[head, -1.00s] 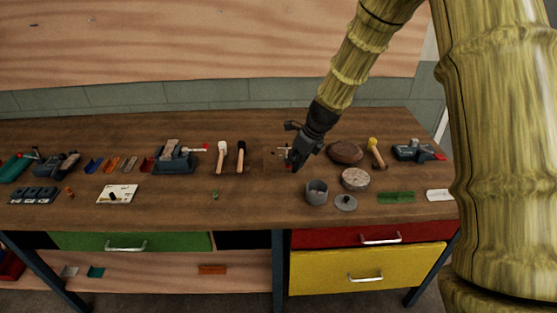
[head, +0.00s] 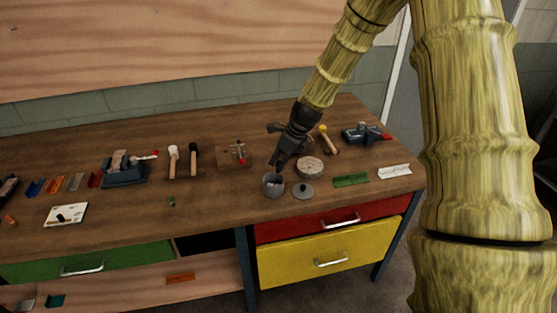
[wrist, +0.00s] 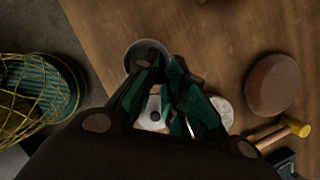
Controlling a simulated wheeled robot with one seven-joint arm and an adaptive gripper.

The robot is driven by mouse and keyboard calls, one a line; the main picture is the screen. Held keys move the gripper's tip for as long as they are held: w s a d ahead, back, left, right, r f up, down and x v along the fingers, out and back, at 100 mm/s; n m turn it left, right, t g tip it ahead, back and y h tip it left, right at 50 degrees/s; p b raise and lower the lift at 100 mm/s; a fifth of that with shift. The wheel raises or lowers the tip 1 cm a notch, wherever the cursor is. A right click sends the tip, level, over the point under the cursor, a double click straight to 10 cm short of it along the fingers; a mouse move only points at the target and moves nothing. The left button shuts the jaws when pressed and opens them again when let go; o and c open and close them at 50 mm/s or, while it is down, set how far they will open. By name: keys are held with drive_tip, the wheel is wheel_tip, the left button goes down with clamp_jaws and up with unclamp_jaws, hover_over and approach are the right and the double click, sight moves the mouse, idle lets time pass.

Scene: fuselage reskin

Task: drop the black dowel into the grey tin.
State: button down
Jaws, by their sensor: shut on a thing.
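The grey tin (head: 273,187) stands open near the front edge of the bench, upright. In the wrist view its round rim (wrist: 132,58) shows just beyond the fingertips. My gripper (head: 278,166) points down over the tin, its tips close above the opening. In the wrist view my gripper (wrist: 158,66) has its fingers closed together. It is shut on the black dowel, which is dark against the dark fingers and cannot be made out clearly. I cannot tell whether the dowel's end is inside the rim.
A grey lid (head: 303,191) lies right of the tin, with a pale round block (head: 310,168) behind it. A wooden block (head: 233,156) with upright pins stands left. A green strip (head: 351,180) lies right.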

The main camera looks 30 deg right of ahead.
drive_tip(key=shift+f+b, duration=1.4)
drive_tip(key=shift+f, duration=0.55)
drive_tip(key=c, duration=1.4)
unclamp_jaws()
drive_tip(key=v, duration=1.2)
drive_tip(key=shift+w, duration=0.1)
